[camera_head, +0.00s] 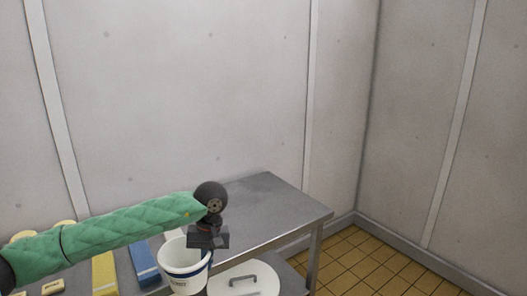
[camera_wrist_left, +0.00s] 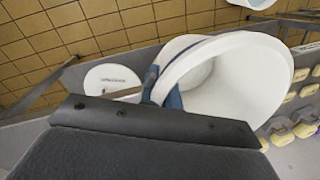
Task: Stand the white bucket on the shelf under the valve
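The white bucket (camera_head: 183,280) is at the front of the metal table, open side up, with dark lettering on its side. In the left wrist view the bucket (camera_wrist_left: 235,75) fills the right of centre, and its inside looks empty. My left gripper (camera_head: 208,240) is at the bucket's rim. In the wrist view its blue fingertips (camera_wrist_left: 163,92) are on either side of the rim and look closed on it. I cannot tell whether the bucket's base touches the table. No valve shows, and my right gripper is out of view.
The metal table (camera_head: 270,203) has a bare right end. A white round lid with a grey handle (camera_head: 243,281) is right of the bucket, lower down. A blue block (camera_head: 144,262) and a yellow block (camera_head: 104,272) lie to the left. Tiled floor (camera_head: 375,265) is open at right.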

